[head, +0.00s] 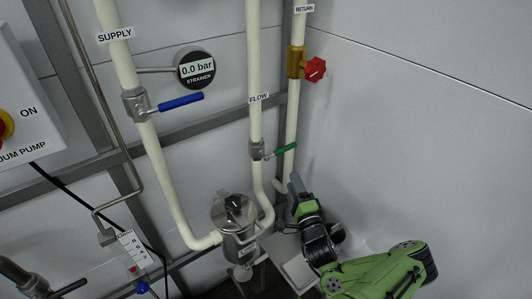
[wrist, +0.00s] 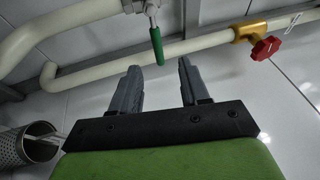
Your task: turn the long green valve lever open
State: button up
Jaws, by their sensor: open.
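The green valve lever (head: 281,150) is on a metal valve (head: 257,150) on the pipe labelled FLOW. It sticks out to the right of that pipe, crosswise to it and tilted slightly up. In the wrist view the green lever (wrist: 157,45) hangs just beyond my fingertips, near the middle of the gap. My gripper (head: 296,183) is below and slightly right of the lever in the head view. In the wrist view my gripper (wrist: 160,75) is open and empty, and the lever appears apart from both fingers.
A red-knobbed brass valve (head: 314,69) is on the RETURN pipe (head: 293,110), close behind the lever. A blue lever (head: 180,102) is on the SUPPLY pipe at left. A steel strainer (head: 236,218) stands below left. A perforated metal cylinder (wrist: 35,145) is at left in the wrist view.

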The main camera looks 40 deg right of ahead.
aim_at(286, 149)
jog(key=shift+m+g+h, duration=0.5)
jog(key=shift+m, duration=0.2)
jog(key=x, duration=0.5)
jog(key=d+p+x, duration=0.1)
jog(key=x, duration=0.9)
jog(key=shift+s+d+f, duration=0.15)
jog(key=shift+d+f, duration=0.05)
jog(key=shift+d, duration=0.1)
grip_shut()
